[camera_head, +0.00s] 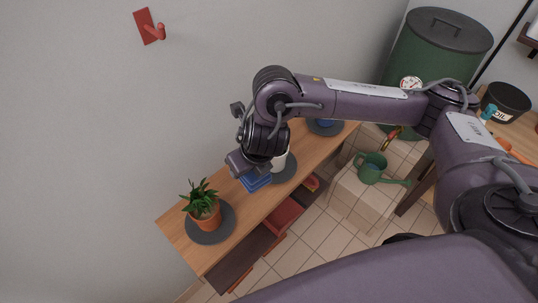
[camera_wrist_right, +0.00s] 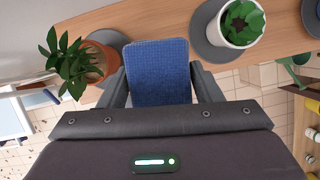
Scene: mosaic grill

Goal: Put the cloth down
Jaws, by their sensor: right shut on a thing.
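The blue cloth (camera_head: 257,182) is folded into a small flat rectangle. My right gripper (camera_head: 246,164) is shut on it, over the wooden shelf (camera_head: 243,225) between two potted plants. In the right wrist view the cloth (camera_wrist_right: 158,70) sits between the two dark fingers of the gripper (camera_wrist_right: 159,90), its far end over the wood. I cannot tell whether the cloth touches the shelf. My left gripper is not in view.
A plant in a terracotta pot (camera_head: 206,215) stands on a dark round mat (camera_head: 222,232). A white pot (camera_head: 280,162) stands on another mat (camera_head: 287,174), partly behind my gripper. A green watering can (camera_head: 370,171) and a large green barrel (camera_head: 430,60) are to the right.

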